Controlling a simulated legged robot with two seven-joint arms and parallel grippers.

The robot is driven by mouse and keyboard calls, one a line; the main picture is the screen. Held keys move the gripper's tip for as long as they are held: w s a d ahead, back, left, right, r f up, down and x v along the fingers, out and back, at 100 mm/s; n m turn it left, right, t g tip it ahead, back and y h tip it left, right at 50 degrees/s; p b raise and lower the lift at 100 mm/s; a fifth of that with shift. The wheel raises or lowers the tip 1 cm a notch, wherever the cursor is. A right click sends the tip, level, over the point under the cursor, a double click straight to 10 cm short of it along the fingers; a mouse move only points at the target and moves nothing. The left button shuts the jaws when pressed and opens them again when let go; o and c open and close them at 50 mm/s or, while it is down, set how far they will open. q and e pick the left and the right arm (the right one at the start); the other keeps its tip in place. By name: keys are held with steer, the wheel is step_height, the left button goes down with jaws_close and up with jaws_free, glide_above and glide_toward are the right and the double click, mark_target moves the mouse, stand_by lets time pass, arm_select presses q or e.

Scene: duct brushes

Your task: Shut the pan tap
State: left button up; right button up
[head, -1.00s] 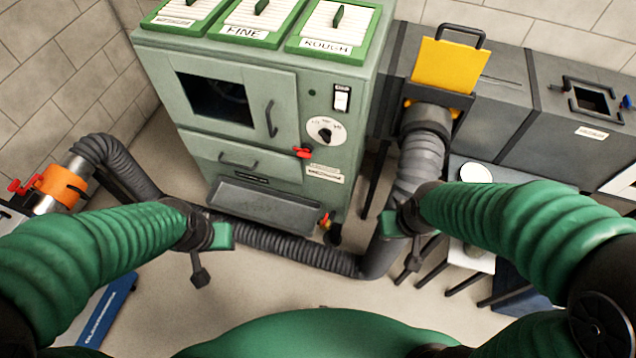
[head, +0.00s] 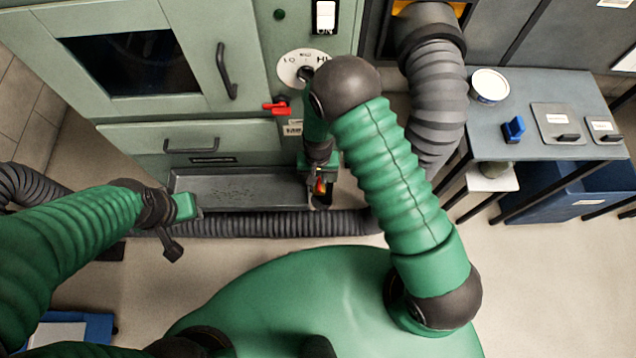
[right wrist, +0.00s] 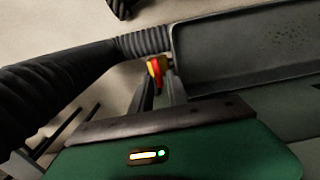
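The pan tap (head: 321,187), a small red and yellow tap, sits at the right end of the grey pan (head: 240,187) under the green cabinet. My right gripper (head: 318,178) is down at the tap and partly hides it. In the right wrist view the tap (right wrist: 156,67) shows at the tips of the two dark fingers of my right gripper (right wrist: 160,82). The fingers are apart; I cannot tell whether they touch the tap. My left gripper (head: 172,248) hangs in front of the pan's left end, away from the tap; its finger gap is not clear.
A red-handled valve (head: 277,107) is on the cabinet front below a dial (head: 303,65). A ribbed grey hose (head: 270,223) runs along the floor before the pan. A side table (head: 540,90) with a white tub (head: 489,86) stands right.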

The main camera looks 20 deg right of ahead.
mark_target(319, 183)
step_height(319, 183, down, 2)
steer(key=shift+d+f, duration=0.2)
steer(key=shift+f, duration=0.35)
steer(key=shift+c, duration=0.3)
jaws_close()
